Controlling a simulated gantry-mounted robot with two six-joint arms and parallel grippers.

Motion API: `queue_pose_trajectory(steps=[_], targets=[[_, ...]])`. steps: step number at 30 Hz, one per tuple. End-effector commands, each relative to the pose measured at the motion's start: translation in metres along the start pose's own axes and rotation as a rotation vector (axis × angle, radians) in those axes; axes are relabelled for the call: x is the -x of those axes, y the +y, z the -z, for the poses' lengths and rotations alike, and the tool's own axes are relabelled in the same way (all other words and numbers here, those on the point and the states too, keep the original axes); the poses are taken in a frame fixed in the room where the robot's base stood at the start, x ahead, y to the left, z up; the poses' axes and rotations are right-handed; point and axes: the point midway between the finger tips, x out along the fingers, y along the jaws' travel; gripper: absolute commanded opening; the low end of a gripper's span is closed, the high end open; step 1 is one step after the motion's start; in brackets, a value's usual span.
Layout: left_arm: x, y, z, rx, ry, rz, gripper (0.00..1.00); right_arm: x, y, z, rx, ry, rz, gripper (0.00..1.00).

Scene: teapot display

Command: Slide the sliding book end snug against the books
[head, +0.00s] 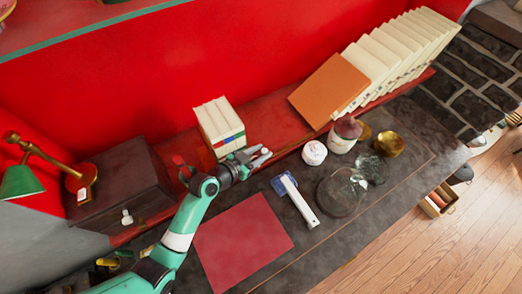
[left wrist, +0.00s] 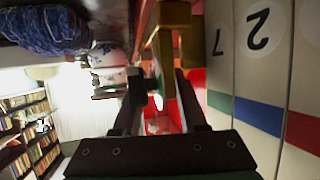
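Three pale books (head: 218,125) with red, blue and green bands stand upright on the red ledge. They show large at the right of the left wrist view (left wrist: 262,75), with digits upside down. My left gripper (head: 264,156) is just right of their lower end, its fingers apart. In the left wrist view the fingers (left wrist: 160,85) flank a dark, knob-like part; I cannot tell whether they touch it. A blocky brass-coloured piece (left wrist: 174,40) lies beyond the fingertips, close to the books. It may be the sliding book end, which I cannot make out in the head view.
An orange-brown book (head: 328,90) and several pale books (head: 405,45) lean farther right. A white jar (head: 314,153), pink-lidded pot (head: 343,138), brass pot (head: 390,144), glass dish (head: 340,192) and blue-headed brush (head: 300,200) are on the counter. A red mat (head: 240,242) lies in front.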

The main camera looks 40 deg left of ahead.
Motion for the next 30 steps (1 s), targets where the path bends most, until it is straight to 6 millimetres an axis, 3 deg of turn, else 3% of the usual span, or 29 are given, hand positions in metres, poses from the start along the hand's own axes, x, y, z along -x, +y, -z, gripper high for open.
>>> queue_pose_trajectory(steps=[3, 14, 24, 30], targets=[[0.0, 0.0, 0.0, 0.0, -0.001, -0.001, 0.59, 0.0, 0.0, 0.0, 0.0, 0.0, 0.0, 0.59], [0.007, 0.0, 0.001, 0.0, -0.001, -0.001, 0.59, -0.003, 0.0, 0.002, 0.0, 0.0, 0.0, 0.59], [0.082, -0.001, 0.002, 0.002, 0.0, 0.002, 0.59, -0.017, 0.0, 0.016, 0.0, 0.0, 0.0, 0.59], [0.112, 0.0, 0.001, 0.001, -0.001, 0.001, 0.59, -0.02, 0.0, 0.018, 0.0, 0.0, 0.0, 0.59]])
